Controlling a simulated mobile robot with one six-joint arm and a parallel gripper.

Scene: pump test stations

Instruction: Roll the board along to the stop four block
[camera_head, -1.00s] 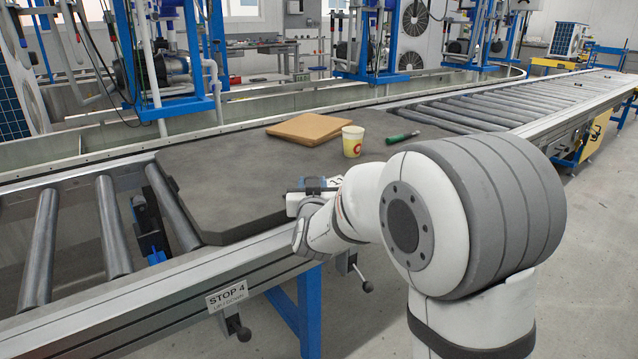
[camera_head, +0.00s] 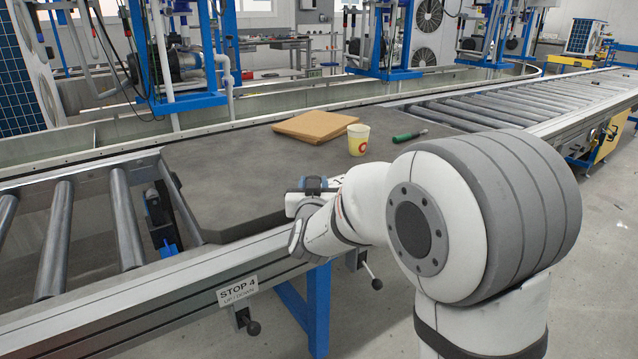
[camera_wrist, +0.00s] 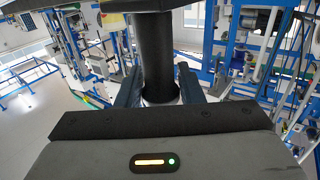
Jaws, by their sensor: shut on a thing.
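The board (camera_head: 250,165) is a dark grey flat plate lying on the roller conveyor. It carries a brown flat box (camera_head: 315,127), a yellow cup (camera_head: 358,139) and a green-handled screwdriver (camera_head: 409,136). My gripper (camera_head: 309,185) is at the board's front edge. In the wrist view my gripper (camera_wrist: 160,92) is shut on a dark round post (camera_wrist: 157,50), with a dark surface above it.
The STOP 4 label (camera_head: 238,290) and a black-knobbed lever (camera_head: 249,324) are on the front rail below the block. Another lever (camera_head: 373,277) hangs further right. Bare rollers (camera_head: 124,220) lie left of the block. Blue pump frames stand behind the conveyor.

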